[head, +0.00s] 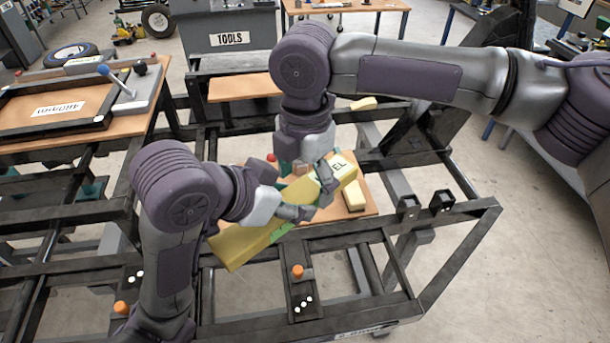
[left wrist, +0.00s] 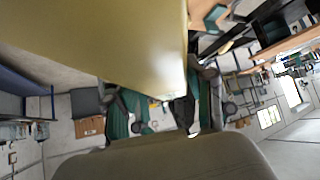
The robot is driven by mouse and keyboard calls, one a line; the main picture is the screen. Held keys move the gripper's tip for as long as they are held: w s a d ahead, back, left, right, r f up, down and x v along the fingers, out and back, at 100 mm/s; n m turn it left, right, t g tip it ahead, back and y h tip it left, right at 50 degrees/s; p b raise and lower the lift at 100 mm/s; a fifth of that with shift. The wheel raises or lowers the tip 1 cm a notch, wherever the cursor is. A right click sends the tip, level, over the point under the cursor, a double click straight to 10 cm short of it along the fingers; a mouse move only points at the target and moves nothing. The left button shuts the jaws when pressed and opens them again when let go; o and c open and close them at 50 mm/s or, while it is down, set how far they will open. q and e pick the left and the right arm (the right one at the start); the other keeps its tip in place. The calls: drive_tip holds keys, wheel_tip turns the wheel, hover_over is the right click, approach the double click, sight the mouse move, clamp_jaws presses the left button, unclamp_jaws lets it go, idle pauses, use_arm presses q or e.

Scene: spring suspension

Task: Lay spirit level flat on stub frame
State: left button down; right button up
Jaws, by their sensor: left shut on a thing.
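The long yellow spirit level (head: 238,245) is in the middle of the head view, slanting from lower left to upper right, with part of its lettering showing. It fills the upper left of the left wrist view (left wrist: 95,40). My left gripper (head: 308,208) is shut on it along its near side. My right gripper (head: 296,168) points down at the level's far side; its fingers are partly hidden, and I cannot tell whether it touches the level. The black stub frame (head: 455,217) spreads beneath and around, partly covered by my arms.
A wooden board (head: 366,208) with a smaller yellow-topped block (head: 354,196) lies under the level. Orange-capped pegs (head: 297,271) stand at the front. A tray (head: 58,108) is on a bench at left. A grey TOOLS cabinet (head: 228,25) is behind. Floor at right is clear.

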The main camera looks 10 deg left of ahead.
use_arm(q)
drive_tip(key=shift+d, duration=0.15)
use_arm(e)
drive_tip(key=c, duration=1.3)
use_arm(q)
drive_tip(key=shift+c, duration=2.4)
unclamp_jaws()
drive_tip(key=shift+r, duration=0.1)
use_arm(e)
drive_tip(key=shift+a, duration=0.1)
drive_tip(key=shift+c, duration=0.7)
use_arm(q)
drive_tip(key=shift+o, duration=0.8)
